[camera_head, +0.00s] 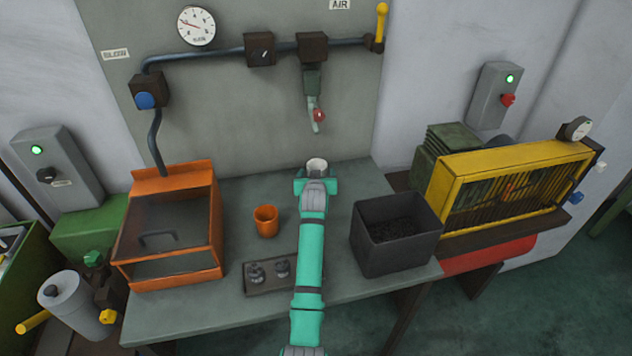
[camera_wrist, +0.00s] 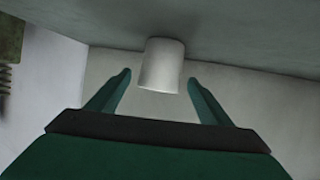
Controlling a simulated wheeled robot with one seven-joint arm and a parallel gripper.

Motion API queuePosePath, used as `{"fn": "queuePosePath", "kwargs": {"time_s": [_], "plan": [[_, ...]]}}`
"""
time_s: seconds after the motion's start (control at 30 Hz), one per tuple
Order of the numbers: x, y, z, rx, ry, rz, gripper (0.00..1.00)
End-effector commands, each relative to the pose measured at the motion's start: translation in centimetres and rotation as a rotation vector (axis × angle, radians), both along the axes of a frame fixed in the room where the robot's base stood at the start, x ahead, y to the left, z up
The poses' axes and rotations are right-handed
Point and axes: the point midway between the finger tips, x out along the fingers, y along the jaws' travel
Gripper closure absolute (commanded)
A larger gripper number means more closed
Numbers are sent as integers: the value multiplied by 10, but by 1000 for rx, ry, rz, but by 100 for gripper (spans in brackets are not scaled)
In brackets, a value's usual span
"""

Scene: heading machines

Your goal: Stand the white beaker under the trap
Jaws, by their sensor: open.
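The white beaker (camera_head: 317,165) stands at the back of the bench, below the trap (camera_head: 312,82). The trap's outlet, with a red handle (camera_head: 319,115), hangs a little above the beaker. My gripper (camera_head: 315,177) is at the near side of the beaker. In the wrist view the beaker (camera_wrist: 161,66) appears between the tips of my open gripper (camera_wrist: 158,78), with a visible gap on each side. That view looks upside down, with the bench surface at the top. My arm hides part of the beaker's near side in the head view.
An orange cup (camera_head: 265,221) stands left of my arm, behind a small tray (camera_head: 262,291) with dark parts. An orange guarded box (camera_head: 218,220) is at left. A dark bin (camera_head: 395,262) is at right. A pipe with a gauge (camera_head: 197,26) runs along the wall.

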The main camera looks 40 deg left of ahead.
Motion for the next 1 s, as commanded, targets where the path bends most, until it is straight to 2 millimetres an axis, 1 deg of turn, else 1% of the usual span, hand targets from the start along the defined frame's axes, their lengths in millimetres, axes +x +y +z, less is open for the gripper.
{"fn": "queuePosePath", "kwargs": {"time_s": [0.3, 0.5, 0.7, 1.0], "plan": [[-42, -28, 20, 1, -1, 0, 27], [-63, -42, 31, 1, -1, 0, 27], [-74, -49, 36, 0, 1, 1, 27], [-75, -49, 37, 0, 1, 1, 27]]}}
